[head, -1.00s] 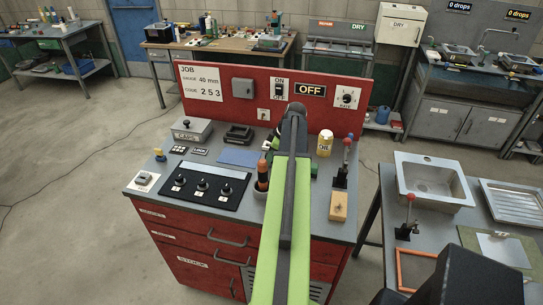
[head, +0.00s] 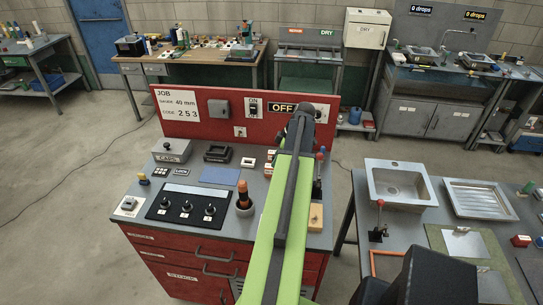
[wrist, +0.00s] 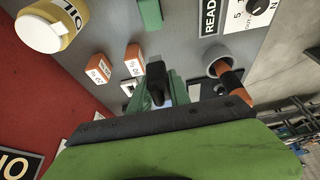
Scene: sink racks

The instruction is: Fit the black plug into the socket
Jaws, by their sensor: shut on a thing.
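My gripper (wrist: 156,92) is at the middle of the wrist view, above the grey bench top. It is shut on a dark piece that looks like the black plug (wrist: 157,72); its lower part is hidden. In the head view my arm covers the gripper and the plug. A small white wall socket (head: 240,132) is on the red back panel, left of my arm and below a grey box. The gripper appears apart from the panel. I cannot tell whether this is the plug's socket.
Orange-and-white blocks (wrist: 134,58), a green block (wrist: 150,14) and a yellow oil container (wrist: 44,27) are near my gripper. An orange-and-black handled tool (head: 242,192) stands in a grey holder. A black tray (head: 218,153) and blue mat (head: 219,175) lie left of my arm.

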